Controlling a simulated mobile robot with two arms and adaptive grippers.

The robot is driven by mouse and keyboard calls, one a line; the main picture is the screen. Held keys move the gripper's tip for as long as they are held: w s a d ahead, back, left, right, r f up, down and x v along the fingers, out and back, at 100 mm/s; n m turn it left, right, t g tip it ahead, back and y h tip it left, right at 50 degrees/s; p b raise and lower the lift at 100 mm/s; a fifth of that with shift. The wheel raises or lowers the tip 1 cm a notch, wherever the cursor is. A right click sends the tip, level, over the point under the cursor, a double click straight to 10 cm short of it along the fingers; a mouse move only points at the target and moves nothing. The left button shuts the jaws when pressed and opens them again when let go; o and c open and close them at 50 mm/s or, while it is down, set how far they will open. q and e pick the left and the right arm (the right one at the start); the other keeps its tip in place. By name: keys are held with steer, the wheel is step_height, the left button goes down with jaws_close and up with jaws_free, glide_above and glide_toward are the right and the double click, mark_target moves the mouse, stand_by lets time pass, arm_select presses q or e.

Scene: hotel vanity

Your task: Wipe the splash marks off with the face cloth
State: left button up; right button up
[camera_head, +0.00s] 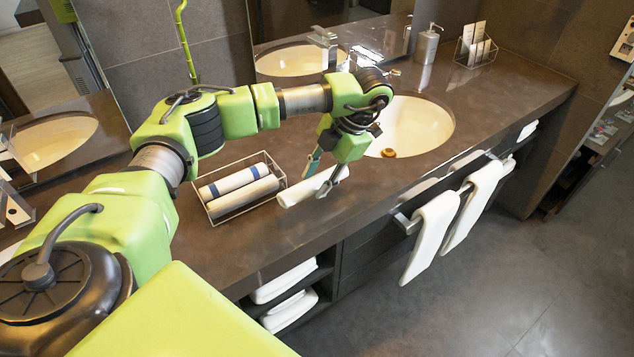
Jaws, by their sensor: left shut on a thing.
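My left gripper (322,176) points down over the dark counter (320,222), in front of and to the left of the round sink. It is shut on a white rolled face cloth (298,190), which lies slantwise at or just above the counter top; I cannot tell if it touches. The gripper hides part of the cloth. I cannot make out any splash marks on the counter from here. My right gripper is not in view.
A wire basket (247,209) with rolled cloths (228,181) stands left of the held cloth. The cream sink (425,125) is to the right, with a soap dispenser (427,46) and a wire holder (476,52) behind. White towels (432,235) hang along the front.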

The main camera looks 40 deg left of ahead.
arm_select(q)
step_height(320, 180, up, 3)
steer(key=shift+s+a+f+p, duration=0.1)
steer(key=shift+s+p, duration=0.05)
steer(key=shift+p, duration=0.55)
steer(key=shift+r, duration=0.5)
steer(key=shift+p, duration=0.3)
